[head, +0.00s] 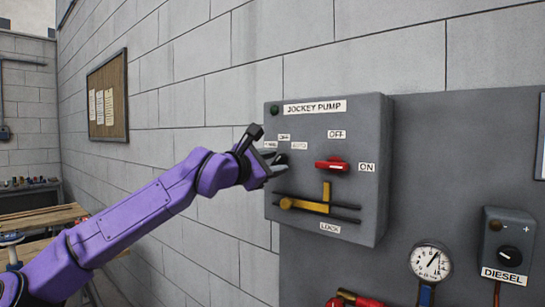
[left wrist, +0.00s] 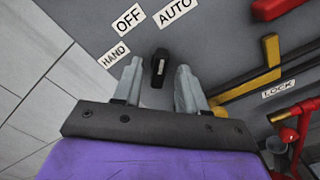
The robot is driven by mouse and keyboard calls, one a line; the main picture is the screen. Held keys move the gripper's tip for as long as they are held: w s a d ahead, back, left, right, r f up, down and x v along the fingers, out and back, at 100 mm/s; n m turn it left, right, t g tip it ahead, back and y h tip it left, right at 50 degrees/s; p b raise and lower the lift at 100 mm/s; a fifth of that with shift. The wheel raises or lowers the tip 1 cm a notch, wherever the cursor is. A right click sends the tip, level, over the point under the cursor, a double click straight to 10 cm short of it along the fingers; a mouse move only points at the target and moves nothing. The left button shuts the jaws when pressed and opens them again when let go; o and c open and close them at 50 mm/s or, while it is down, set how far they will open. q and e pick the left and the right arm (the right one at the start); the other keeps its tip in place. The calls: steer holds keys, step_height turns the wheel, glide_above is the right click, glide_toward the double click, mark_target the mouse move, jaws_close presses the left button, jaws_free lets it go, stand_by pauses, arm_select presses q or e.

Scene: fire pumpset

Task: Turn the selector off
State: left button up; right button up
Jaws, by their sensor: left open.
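The selector is a small black knob with a pale line (left wrist: 159,68), in the left wrist view, below the labels HAND (left wrist: 114,55), OFF (left wrist: 129,18) and AUTO (left wrist: 174,11). Its line points up and slightly right, nearer AUTO than OFF. My left gripper (left wrist: 158,74) is open, one finger on each side of the knob, with gaps visible; I cannot tell how deep the fingers reach. In the head view my left gripper (head: 276,160) is at the left part of the grey jockey pump box (head: 364,123) and largely hides the knob. My right gripper is not in view.
The box also carries a red switch handle (head: 332,165) beside ON and a yellow lever (head: 305,205) over dark slots, close to my gripper's right. A pressure gauge (head: 430,263) and a diesel box (head: 507,248) sit lower right.

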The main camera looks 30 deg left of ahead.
arm_select(q)
steer(key=shift+c, duration=0.3)
steer(key=shift+s, duration=0.1)
jaws_close()
steer(key=n+b, duration=0.2)
steer(key=n, duration=0.1)
steer(key=shift+f+n+b, duration=0.15)
steer(key=shift+n+b, duration=0.15)
steer(key=shift+n, duration=0.1)
steer(key=n+b, duration=0.2)
steer(key=n, duration=0.1)
steer(key=shift+n+b, duration=0.5)
steer(key=shift+n, duration=0.5)
